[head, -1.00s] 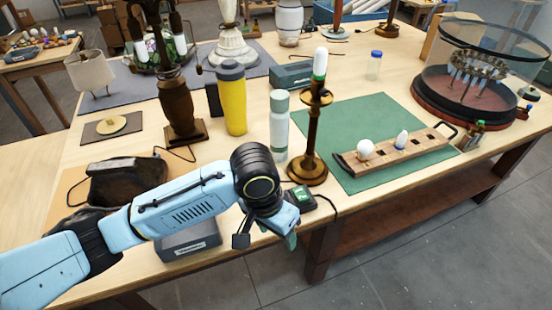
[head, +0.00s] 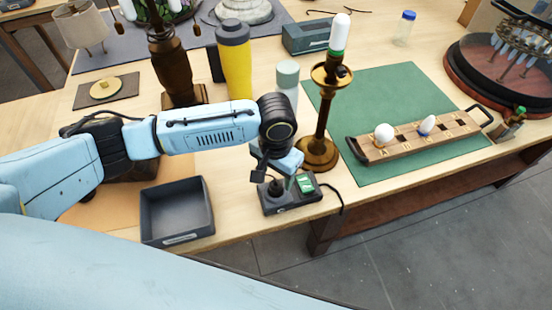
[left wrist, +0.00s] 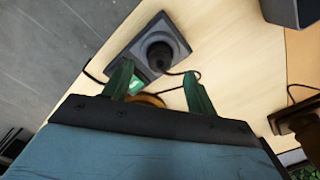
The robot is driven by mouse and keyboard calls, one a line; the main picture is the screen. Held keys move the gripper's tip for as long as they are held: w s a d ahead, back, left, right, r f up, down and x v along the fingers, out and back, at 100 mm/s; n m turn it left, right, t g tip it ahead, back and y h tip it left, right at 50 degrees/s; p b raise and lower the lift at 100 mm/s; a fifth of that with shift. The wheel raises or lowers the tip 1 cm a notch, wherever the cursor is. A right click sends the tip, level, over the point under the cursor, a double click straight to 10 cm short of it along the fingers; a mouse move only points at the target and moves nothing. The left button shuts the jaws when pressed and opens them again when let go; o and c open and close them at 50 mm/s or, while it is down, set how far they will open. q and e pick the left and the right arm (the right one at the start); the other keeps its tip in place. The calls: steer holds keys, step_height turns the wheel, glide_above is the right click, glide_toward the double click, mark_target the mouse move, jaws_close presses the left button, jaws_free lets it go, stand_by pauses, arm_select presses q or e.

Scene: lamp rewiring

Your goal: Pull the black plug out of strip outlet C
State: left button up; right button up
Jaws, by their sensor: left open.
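The dark power strip (head: 311,202) lies near the table's front edge, with a green lit switch (head: 305,183). A round black plug (head: 275,187) stands in its left part; I cannot read the outlet letters. In the left wrist view, the plug (left wrist: 160,56) and strip (left wrist: 121,60) lie just beyond the fingertips. My left gripper (head: 287,172) is above the strip, pointing down. Its two green fingers (left wrist: 158,80) are apart, with nothing held between them. The plug appears apart from both fingers. My right gripper is not in view.
An empty dark tray (head: 148,207) stands left of the strip. A brass candlestick lamp (head: 319,150) stands close behind it, and a grey-green bottle (head: 288,75) behind my wrist. A wooden bulb rack (head: 405,148) sits on the green mat (head: 380,90).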

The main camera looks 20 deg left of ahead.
mark_target(276, 184)
arm_select(q)
step_height(276, 184, down, 4)
steer(key=shift+f, duration=0.7)
steer(key=shift+c, duration=0.4)
steer(key=c, duration=1)
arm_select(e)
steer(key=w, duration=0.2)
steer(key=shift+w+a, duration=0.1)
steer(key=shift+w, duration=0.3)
arm_select(q)
steer(key=shift+r+p, duration=2.4)
steer(key=shift+p, duration=0.45)
steer(key=shift+f, duration=0.1)
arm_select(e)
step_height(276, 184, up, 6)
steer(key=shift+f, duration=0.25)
